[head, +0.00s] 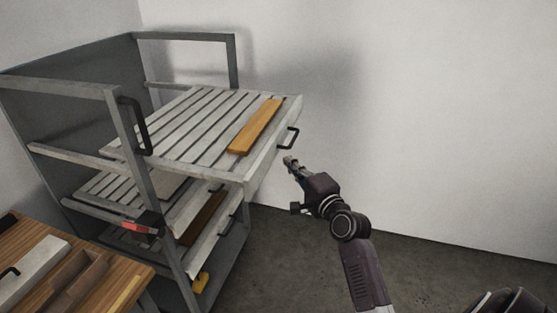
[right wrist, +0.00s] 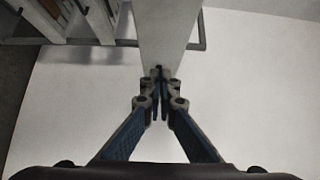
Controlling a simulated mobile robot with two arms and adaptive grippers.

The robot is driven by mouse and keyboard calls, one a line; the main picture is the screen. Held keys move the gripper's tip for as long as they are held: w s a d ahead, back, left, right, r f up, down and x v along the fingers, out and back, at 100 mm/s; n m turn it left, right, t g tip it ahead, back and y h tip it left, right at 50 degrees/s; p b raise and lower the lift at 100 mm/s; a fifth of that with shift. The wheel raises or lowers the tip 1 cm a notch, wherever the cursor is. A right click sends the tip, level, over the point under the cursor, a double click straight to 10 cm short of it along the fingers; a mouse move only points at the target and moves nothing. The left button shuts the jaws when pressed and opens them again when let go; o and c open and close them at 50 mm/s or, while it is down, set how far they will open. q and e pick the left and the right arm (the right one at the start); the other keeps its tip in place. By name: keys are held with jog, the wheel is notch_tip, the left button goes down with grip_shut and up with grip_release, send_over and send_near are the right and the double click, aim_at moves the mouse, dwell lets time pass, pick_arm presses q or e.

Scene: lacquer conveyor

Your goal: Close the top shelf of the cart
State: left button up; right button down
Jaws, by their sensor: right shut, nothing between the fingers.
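The grey metal cart (head: 110,89) stands at the left in the head view. Its slatted top shelf (head: 190,122) is slid out to the right, past the frame. A black handle (head: 288,138) is on the shelf's front edge, and an orange-brown board (head: 255,127) lies on the slats. My right gripper (head: 290,163) is shut and empty, just right of the shelf front and a little below the handle. In the right wrist view the shut fingertips (right wrist: 160,85) point at a pale panel (right wrist: 165,35); whether they touch it I cannot tell. My left gripper is not in view.
Lower shelves (head: 205,215) of the cart also stick out. A wooden table (head: 105,285) with a pale drawer-like block stands at the lower left. A white wall (head: 430,110) is behind.

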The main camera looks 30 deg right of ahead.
aim_at(272, 156)
jog(key=shift+w+a+r+p, duration=0.1)
jog(key=shift+w+a+p, duration=0.25)
jog(key=shift+w+a, duration=0.8)
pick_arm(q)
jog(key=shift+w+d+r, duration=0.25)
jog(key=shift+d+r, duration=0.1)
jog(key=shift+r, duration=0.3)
pick_arm(e)
jog(key=shift+w+a, duration=0.1)
jog(key=shift+a, duration=0.1)
